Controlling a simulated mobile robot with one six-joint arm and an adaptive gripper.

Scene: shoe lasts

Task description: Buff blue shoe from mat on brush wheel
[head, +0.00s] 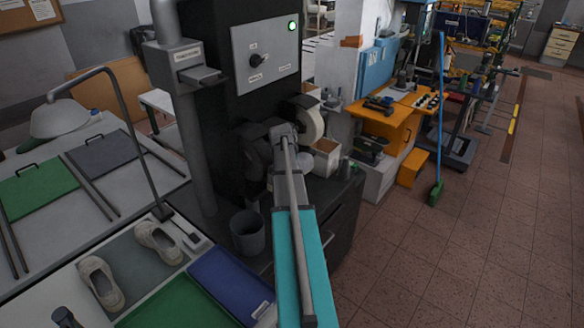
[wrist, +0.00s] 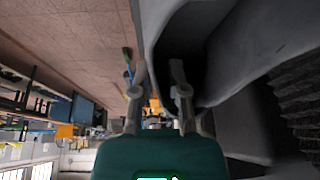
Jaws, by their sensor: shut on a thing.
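My gripper (wrist: 160,88) is shut on the rim of a pale grey shoe (wrist: 225,28), one finger at the dark opening and the other outside. The shoe fills the upper right of the wrist view, and its colour looks more grey than blue there. A dark ribbed surface (wrist: 298,98), apparently the brush wheel, is at the right edge; I cannot tell whether the shoe touches it. In the head view my gripper (head: 284,132) is at the buffing machine (head: 265,60), by its wheels, and the held shoe is mostly hidden. The blue mat (head: 228,283) is bare.
Two beige shoes lie on a grey mat (head: 140,265) at lower left. A green mat (head: 180,305) is in front. A grey bin (head: 247,233) stands beside the machine. A white box (head: 326,158) is right of my gripper.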

